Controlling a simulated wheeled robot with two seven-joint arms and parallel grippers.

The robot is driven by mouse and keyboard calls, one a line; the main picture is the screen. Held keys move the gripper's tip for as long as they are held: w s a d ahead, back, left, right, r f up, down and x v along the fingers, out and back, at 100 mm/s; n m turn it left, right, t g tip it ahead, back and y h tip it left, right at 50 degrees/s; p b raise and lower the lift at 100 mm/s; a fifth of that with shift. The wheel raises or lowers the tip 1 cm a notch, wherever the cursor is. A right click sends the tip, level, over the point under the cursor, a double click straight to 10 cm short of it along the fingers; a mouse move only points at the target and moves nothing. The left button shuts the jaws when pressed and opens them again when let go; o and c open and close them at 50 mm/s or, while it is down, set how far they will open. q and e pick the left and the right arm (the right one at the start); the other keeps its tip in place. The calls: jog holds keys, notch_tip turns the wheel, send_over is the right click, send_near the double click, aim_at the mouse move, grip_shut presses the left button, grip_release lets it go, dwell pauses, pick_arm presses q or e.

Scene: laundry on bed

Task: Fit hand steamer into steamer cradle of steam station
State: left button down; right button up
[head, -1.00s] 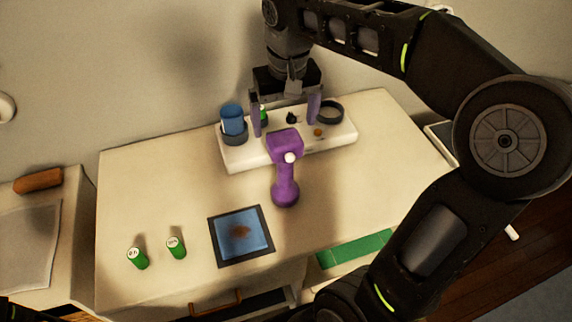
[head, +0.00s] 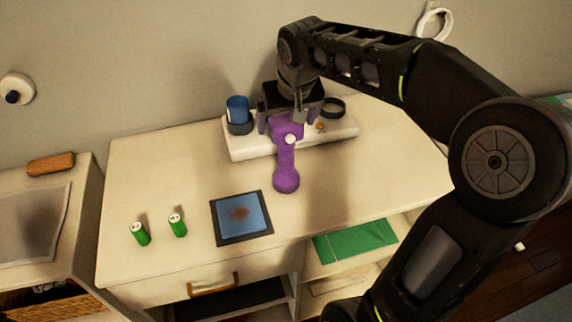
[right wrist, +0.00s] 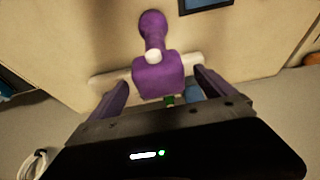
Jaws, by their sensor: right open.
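The purple hand steamer (head: 286,170) is at the front of the white steam station (head: 240,148), its head over the station's front edge and its rounded end toward the table front. It also shows in the right wrist view (right wrist: 158,70). My right gripper (head: 289,126) is open at the steamer's head, one finger on each side. In the right wrist view the fingers (right wrist: 160,90) stand apart from the head, with gaps. The station carries a dark ring (head: 334,107) at right. My gripper hides the station's middle, and I cannot tell which part is the cradle. My left gripper is out of view.
A blue cup (head: 238,108) stands in a dark holder on the station's left. Two green cylinders (head: 140,234) (head: 178,225) and a blue square in a dark frame (head: 243,217) lie nearer the front. The tabletop's right side is clear.

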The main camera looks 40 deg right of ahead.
aim_at(286, 155)
jog(key=p+x, duration=0.1)
jog(key=x, duration=0.4)
jog(key=shift+f+p, duration=0.1)
jog(key=shift+p, duration=0.2)
jog(key=shift+c, duration=0.2)
dwell(0.3)
grip_shut()
dwell(0.9)
